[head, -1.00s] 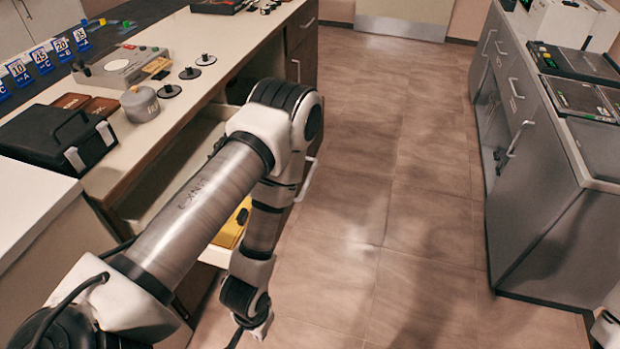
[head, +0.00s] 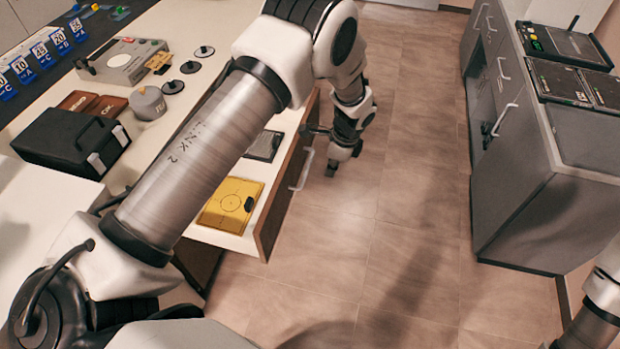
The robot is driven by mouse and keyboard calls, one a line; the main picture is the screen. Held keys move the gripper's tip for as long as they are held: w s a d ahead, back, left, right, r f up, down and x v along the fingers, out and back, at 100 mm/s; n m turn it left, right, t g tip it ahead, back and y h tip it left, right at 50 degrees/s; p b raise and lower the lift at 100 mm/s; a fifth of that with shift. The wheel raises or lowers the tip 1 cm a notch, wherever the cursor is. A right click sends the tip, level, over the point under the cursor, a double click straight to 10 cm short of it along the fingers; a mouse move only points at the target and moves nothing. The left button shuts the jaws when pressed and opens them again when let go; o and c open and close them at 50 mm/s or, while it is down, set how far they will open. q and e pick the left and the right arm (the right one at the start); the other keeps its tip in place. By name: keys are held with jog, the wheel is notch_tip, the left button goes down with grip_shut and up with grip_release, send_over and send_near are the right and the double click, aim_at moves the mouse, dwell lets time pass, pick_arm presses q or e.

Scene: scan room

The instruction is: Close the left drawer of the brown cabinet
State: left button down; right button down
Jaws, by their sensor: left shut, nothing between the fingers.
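The left drawer (head: 268,208) of the brown cabinet is pulled out over the floor, with its brown front and pale handle (head: 302,169) facing right. A yellow plate (head: 231,205) and a dark grey flat item (head: 264,145) lie inside it. My left gripper (head: 338,168) is shut and empty. It points down just outside the drawer front, to the right of the handle; whether it touches the front is unclear. My left arm hides part of the cabinet and drawer. My right gripper is out of view; only part of that arm shows at the lower right.
The countertop (head: 195,40) carries a black case (head: 70,138), a grey device (head: 122,60), weights and blue number markers. A grey cabinet (head: 520,170) stands at the right. The tiled floor (head: 400,190) between is clear.

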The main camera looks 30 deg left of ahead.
pick_arm(q)
jog(key=a+f+p, duration=0.3)
jog(key=a+f, duration=0.3)
jog(key=f, duration=0.3)
jog(key=shift+s+m+p, duration=0.2)
jog(key=shift+m+p, duration=0.1)
